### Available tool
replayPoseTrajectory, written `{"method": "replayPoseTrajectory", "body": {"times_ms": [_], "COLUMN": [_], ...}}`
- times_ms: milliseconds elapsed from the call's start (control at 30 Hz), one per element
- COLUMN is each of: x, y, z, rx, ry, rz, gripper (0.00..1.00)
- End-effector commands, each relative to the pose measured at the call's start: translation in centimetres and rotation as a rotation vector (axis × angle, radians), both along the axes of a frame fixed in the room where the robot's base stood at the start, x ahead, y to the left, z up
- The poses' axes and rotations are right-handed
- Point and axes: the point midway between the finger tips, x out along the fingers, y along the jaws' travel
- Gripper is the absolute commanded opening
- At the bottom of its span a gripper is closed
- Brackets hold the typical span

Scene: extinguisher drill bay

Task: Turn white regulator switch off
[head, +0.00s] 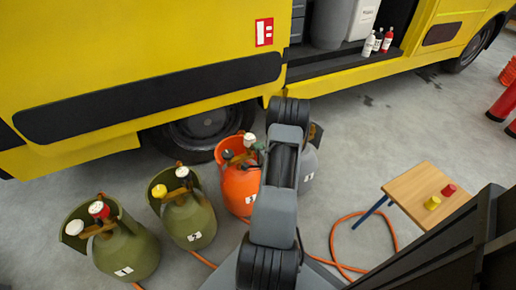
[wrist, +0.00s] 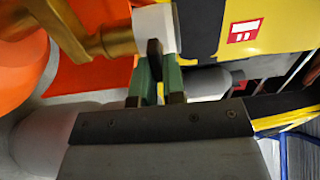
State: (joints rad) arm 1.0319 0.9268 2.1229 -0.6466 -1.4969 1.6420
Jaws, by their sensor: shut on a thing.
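The white regulator switch (wrist: 154,28) sits at the end of a brass valve stem (wrist: 85,40) in the wrist view. In the head view the white switch (head: 250,139) is on top of the orange gas cylinder (head: 239,190). My gripper (wrist: 157,66) has green fingers and is shut on the white switch, reaching it from below in the wrist view. The fingertips partly cover the switch's lower edge. In the head view my arm hides most of the gripper and part of the orange cylinder. The switch's on or off setting cannot be read.
Two green cylinders (head: 125,250) (head: 190,221) with coloured knobs stand to the left. A grey cylinder (head: 308,168) is partly behind my arm. A yellow truck (head: 150,50) stands close behind. An orange hose (head: 335,245) lies near a small wooden table (head: 408,190) at right.

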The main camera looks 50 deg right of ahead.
Motion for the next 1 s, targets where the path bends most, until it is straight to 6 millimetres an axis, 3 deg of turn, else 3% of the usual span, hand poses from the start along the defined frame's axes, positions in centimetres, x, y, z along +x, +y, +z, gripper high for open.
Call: {"method": "replayPoseTrajectory", "body": {"times_ms": [233,267,533,833,1000], "x": [0.0,0.0,0.0,-0.4,-2.5], "y": [0.1,0.1,0.0,0.1,0.9], "z": [0.0,0.0,0.0,0.0,0.1], "rx": [0.000,0.000,0.000,0.000,0.003], "ry": [0.001,0.001,0.001,0.001,0.002], "rz": [0.002,0.002,0.001,0.000,-0.003], "gripper": [0.00,0.11,0.36,0.36,0.36]}}
